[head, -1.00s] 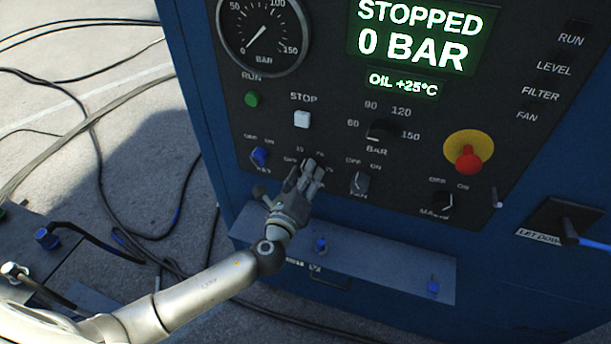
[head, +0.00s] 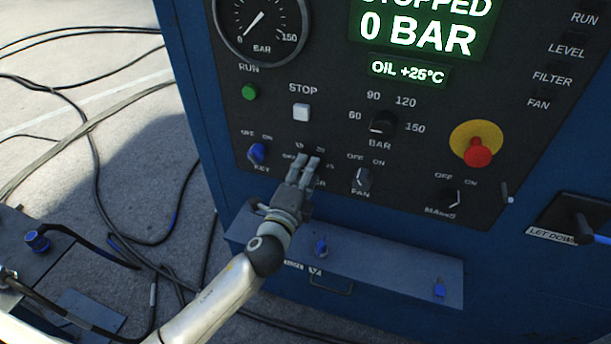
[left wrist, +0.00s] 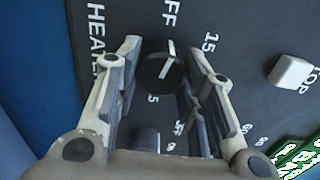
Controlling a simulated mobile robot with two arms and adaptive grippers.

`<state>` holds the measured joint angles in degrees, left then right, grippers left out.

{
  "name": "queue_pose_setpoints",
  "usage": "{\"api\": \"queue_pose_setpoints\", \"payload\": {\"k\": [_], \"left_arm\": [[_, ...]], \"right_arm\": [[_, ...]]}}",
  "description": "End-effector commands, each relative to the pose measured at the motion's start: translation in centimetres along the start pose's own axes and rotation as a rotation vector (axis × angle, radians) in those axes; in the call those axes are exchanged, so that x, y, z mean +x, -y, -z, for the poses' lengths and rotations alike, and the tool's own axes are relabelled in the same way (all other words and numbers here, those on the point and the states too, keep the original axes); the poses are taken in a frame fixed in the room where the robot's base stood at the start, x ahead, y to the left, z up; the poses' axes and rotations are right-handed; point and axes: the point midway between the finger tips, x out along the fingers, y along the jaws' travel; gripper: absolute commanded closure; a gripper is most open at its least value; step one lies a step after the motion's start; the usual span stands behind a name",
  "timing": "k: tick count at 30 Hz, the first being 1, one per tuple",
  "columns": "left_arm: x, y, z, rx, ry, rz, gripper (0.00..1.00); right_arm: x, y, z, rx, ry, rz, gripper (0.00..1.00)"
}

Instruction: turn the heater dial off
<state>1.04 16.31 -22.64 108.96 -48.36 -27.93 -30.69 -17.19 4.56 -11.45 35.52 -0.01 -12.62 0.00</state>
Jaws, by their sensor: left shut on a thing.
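The heater dial (left wrist: 160,66) is a round black knob with a white line, seen in the left wrist view between my left gripper's fingers. The line runs up the picture, tilted slightly right, roughly toward the OFF lettering (left wrist: 169,14). The HEATER label (left wrist: 97,40) is to the left and 15 (left wrist: 210,43) to the right. My left gripper (left wrist: 165,68) is shut on the dial, one finger on each side. In the head view, the left gripper (head: 304,162) is at the panel's lower row, and its fingers mostly hide the dial. My right gripper is not in view.
The blue key switch (head: 257,153) is left of the gripper and the fan switch (head: 361,180) close on its right. A red stop button (head: 477,154) sits farther right. A ledge (head: 390,265) juts out below the panel. The display (head: 425,30) reads STOPPED, 0 BAR.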

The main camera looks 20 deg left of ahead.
Motion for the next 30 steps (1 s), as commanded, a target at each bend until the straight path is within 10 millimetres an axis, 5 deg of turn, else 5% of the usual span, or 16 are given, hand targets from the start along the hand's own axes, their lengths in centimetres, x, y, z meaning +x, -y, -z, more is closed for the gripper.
{"api": "queue_pose_setpoints", "payload": {"k": [12, 30], "left_arm": [[-0.02, -0.06, -0.02, -0.230, 0.001, -0.002, 0.88], [-0.01, -0.03, -0.01, -0.278, 0.001, -0.003, 0.88]], "right_arm": [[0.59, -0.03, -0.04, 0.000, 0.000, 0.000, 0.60], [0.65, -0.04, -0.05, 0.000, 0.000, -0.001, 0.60]]}}
